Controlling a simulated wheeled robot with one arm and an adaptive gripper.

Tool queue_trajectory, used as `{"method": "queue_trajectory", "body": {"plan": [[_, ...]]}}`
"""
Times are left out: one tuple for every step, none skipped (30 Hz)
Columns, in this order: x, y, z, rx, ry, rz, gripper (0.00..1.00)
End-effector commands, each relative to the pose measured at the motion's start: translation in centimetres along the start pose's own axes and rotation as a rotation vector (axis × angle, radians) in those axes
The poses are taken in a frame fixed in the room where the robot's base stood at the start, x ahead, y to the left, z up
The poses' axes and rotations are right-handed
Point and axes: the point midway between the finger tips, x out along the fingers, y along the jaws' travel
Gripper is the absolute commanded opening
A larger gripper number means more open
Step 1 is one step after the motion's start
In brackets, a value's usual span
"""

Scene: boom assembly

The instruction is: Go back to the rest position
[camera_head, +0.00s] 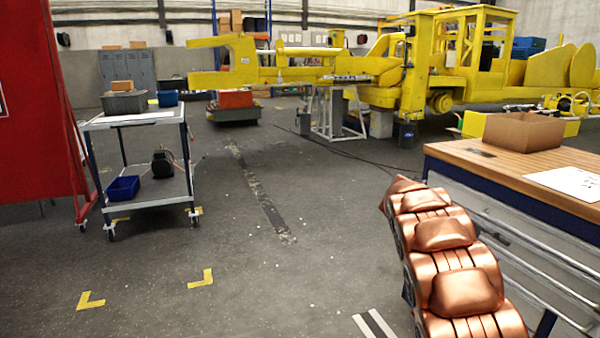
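No gripper fingers of mine can be made out in the head view, so I cannot see whether my gripper is open or holds anything. A copper-coloured, segmented piece rises from the bottom right corner and tapers to a blunt tip near the workbench's left end. It looks like part of my own body, but I cannot tell which part. The task names no separate object.
A wooden-topped workbench (450,153) with an open cardboard box (523,132) stands at right. A wheeled trolley (150,192) and a red panel (35,130) stand at left. A yellow boom machine (400,75) fills the back. The middle floor (300,210) is clear.

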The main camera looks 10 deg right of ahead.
Motion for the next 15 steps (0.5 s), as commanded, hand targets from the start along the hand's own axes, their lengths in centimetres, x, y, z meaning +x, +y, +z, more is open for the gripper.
{"method": "queue_trajectory", "body": {"plan": [[-0.9,-0.2,1.3,0.0,0.0,-0.025,0.38],[-1.2,-0.5,1.9,-0.001,0.0,-0.043,0.38],[-1.6,-1.1,2.8,-0.004,-0.004,-0.067,0.38],[-2.0,-1.4,3.5,-0.007,-0.006,-0.084,0.38],[-2.4,-1.8,4.3,-0.007,-0.005,-0.102,0.38],[-3.0,-2.2,5.2,-0.008,-0.006,-0.125,0.38],[-3.3,-2.7,5.8,-0.01,-0.007,-0.144,0.38],[-3.7,-3.1,6.6,-0.013,-0.008,-0.162,0.38],[-4.2,-3.6,7.6,-0.015,-0.009,-0.186,0.38],[-4.6,-4.0,8.3,-0.015,-0.009,-0.205,0.38],[-5.0,-4.5,9.0,-0.017,-0.009,-0.224,0.38],[-5.6,-5.2,10.0,-0.021,-0.01,-0.25,0.38],[-5.9,-5.6,10.8,-0.022,-0.011,-0.269,0.38],[-6.3,-6.1,11.6,-0.024,-0.011,-0.29,0.38],[-6.9,-6.8,12.5,-0.027,-0.01,-0.316,0.38]]}}
